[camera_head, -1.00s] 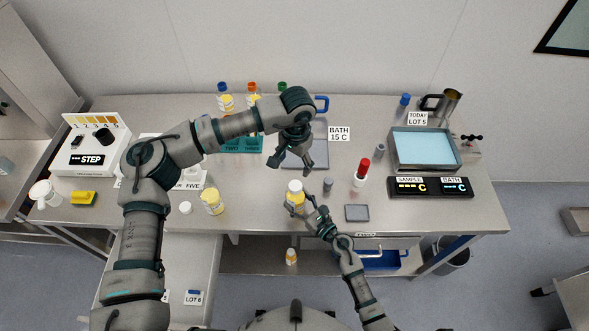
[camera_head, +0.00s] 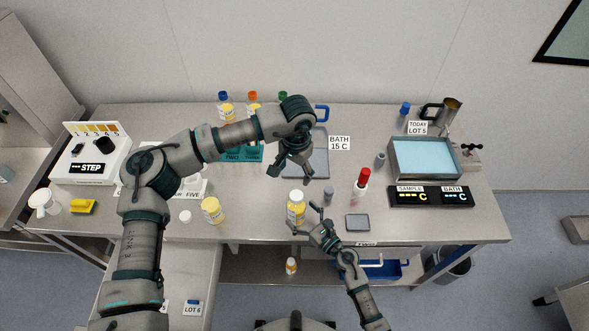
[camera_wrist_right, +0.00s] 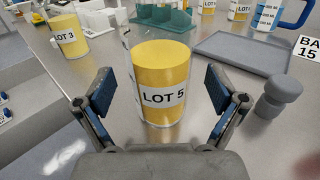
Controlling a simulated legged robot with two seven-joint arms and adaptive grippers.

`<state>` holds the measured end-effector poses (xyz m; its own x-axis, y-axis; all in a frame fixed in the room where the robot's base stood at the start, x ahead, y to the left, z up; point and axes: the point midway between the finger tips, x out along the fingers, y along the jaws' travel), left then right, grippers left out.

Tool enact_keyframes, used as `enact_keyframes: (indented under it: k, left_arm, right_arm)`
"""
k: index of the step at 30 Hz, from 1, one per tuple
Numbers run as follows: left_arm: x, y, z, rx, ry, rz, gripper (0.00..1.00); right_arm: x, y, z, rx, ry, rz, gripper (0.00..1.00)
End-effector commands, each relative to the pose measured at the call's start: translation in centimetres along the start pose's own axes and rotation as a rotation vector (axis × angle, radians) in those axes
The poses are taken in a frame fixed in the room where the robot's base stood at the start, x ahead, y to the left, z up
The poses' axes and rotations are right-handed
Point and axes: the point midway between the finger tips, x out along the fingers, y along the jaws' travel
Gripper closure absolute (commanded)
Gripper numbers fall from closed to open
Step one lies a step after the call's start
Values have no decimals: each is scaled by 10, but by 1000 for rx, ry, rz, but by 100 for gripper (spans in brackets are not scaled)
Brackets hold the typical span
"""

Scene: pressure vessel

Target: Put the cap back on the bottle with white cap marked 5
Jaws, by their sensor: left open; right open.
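The bottle marked LOT 5 (camera_head: 296,213) stands upright near the table's front edge, yellow inside and pale at the top. In the right wrist view the same bottle (camera_wrist_right: 161,95) is between my fingers, with no clear cap showing; I cannot tell whether the pale top is a cap. My right gripper (camera_head: 306,222) is open around its lower part, and shows open in the wrist view (camera_wrist_right: 160,95). My left gripper (camera_head: 293,172) is open and empty, behind and above the bottle. A small loose white piece (camera_head: 185,216), perhaps a cap, lies on the table at the left.
The yellow LOT 3 bottle (camera_head: 212,211) stands left. A red-capped bottle (camera_head: 362,182), a grey weight-like piece (camera_head: 328,195) and a flat grey pad (camera_head: 357,222) are to the right. A grey tray (camera_head: 318,168) lies behind, beside a teal rack (camera_head: 240,152). The water bath (camera_head: 424,173) is farther right.

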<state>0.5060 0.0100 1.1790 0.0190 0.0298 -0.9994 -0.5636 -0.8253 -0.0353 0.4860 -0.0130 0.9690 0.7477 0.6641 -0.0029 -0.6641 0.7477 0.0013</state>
Motion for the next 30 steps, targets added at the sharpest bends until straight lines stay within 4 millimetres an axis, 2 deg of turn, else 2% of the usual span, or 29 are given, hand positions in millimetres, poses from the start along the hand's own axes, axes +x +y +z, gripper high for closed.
enact_keyframes:
  k: [9,15,20,30]
  left_arm:
    - [0,0,0,0,0,0,26]
    - [0,0,0,0,-1,0,26]
    - [0,0,-1,0,-1,1,26]
    - [0,0,0,0,-1,0,26]
  right_arm:
    - [-68,0,-2,1,4,1,5]
    - [-94,-1,-2,1,4,0,5]
    - [-101,0,-1,1,2,1,5]
    - [-101,0,-1,0,2,1,5]
